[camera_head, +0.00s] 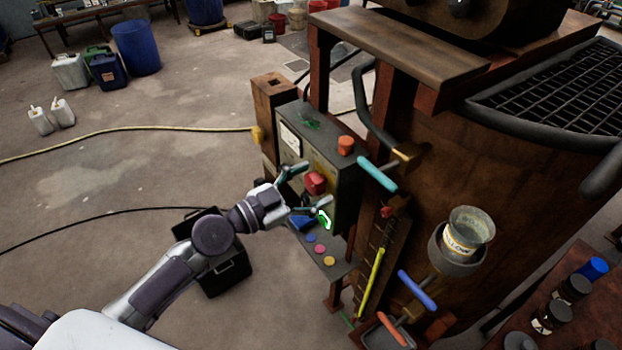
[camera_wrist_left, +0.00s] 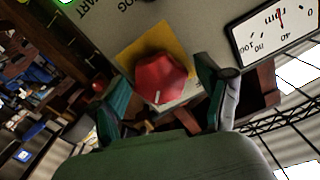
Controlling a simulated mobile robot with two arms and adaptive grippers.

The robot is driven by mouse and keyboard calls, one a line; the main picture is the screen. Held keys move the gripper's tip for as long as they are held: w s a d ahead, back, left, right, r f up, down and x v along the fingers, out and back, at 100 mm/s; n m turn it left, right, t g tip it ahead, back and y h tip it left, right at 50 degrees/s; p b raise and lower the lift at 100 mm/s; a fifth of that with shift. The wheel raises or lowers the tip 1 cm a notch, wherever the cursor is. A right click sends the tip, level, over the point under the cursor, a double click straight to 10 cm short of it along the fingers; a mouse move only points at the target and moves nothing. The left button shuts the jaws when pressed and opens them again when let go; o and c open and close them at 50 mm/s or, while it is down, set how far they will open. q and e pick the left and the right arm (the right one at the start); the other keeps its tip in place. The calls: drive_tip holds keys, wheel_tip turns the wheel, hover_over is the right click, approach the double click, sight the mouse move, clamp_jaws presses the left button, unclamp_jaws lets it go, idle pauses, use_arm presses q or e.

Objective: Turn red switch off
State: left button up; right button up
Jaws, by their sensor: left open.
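The red switch (camera_head: 315,183) is a chunky red knob on the front of a grey-green control box (camera_head: 343,187) in the head view. In the left wrist view the red switch (camera_wrist_left: 161,78) sits on a yellow plate (camera_wrist_left: 128,58), with a small pale mark on its face. My left gripper (camera_head: 306,190) is open in front of the box, with its fingers to either side of the switch. In the left wrist view the left gripper's fingers (camera_wrist_left: 165,95) flank the switch; I cannot tell whether they touch it. My right gripper is in neither view.
An rpm dial (camera_wrist_left: 277,24) is beside the switch. An orange-red button (camera_head: 346,144) tops the box. Small coloured buttons (camera_head: 320,249) lie on a ledge below. Pipes with a teal handle (camera_head: 377,175) and a blue handle (camera_head: 417,290) stand right. Open floor lies left.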

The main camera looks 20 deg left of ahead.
use_arm(q)
drive_tip(key=c, duration=1.2)
drive_tip(key=shift+o, duration=0.2)
drive_tip(key=shift+n, duration=0.4)
drive_tip(key=n+b, duration=0.1)
drive_tip(key=n, duration=1.1)
drive_tip(key=shift+r, duration=0.1)
drive_tip(key=n, duration=0.5)
drive_tip(key=shift+p, duration=0.35)
